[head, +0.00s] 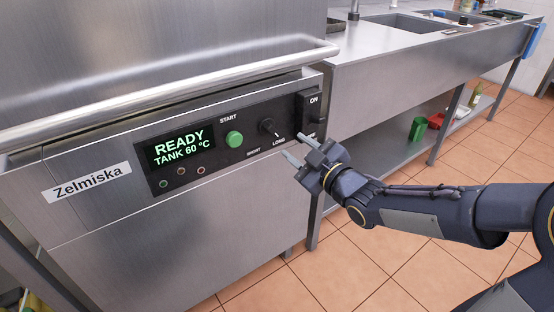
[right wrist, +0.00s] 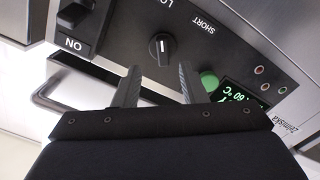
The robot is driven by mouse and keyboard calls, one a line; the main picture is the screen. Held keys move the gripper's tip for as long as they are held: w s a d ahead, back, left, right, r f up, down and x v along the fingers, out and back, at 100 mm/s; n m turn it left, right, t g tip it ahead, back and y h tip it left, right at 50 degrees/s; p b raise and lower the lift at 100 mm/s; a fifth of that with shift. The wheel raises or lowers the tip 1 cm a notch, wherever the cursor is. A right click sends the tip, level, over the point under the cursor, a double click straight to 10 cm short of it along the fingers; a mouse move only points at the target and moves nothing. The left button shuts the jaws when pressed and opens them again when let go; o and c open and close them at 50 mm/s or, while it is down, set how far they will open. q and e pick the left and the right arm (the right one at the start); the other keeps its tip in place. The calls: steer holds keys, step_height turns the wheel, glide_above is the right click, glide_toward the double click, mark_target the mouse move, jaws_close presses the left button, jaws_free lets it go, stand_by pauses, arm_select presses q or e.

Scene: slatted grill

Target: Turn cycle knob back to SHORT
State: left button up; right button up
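The cycle knob (head: 267,126) is a round black knob on the dark control panel, right of the green START button (head: 234,139). Its white pointer mark faces the LONG label, with the SHORT label lower left. In the right wrist view the knob (right wrist: 162,48) sits just beyond my fingertips, with its white line toward the partly cut-off LONG label. My right gripper (head: 298,147) is open and empty, a little right of and below the knob in the head view. Its two spread fingers also show in the wrist view (right wrist: 158,78), apart from the knob. My left gripper is not in view.
A display (head: 180,149) reads READY, TANK 60 °C. A black ON switch (head: 312,106) stands right of the knob, its lower end near my right gripper. A long handle bar (head: 180,90) crosses above the panel. A steel sink counter (head: 400,50) adjoins on the right.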

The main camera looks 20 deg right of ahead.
mark_target(275, 133)
steer(key=b+x, duration=0.1)
steer(key=x, duration=0.7)
steer(key=shift+a, duration=0.2)
steer(key=shift+c, duration=0.5)
jaws_close()
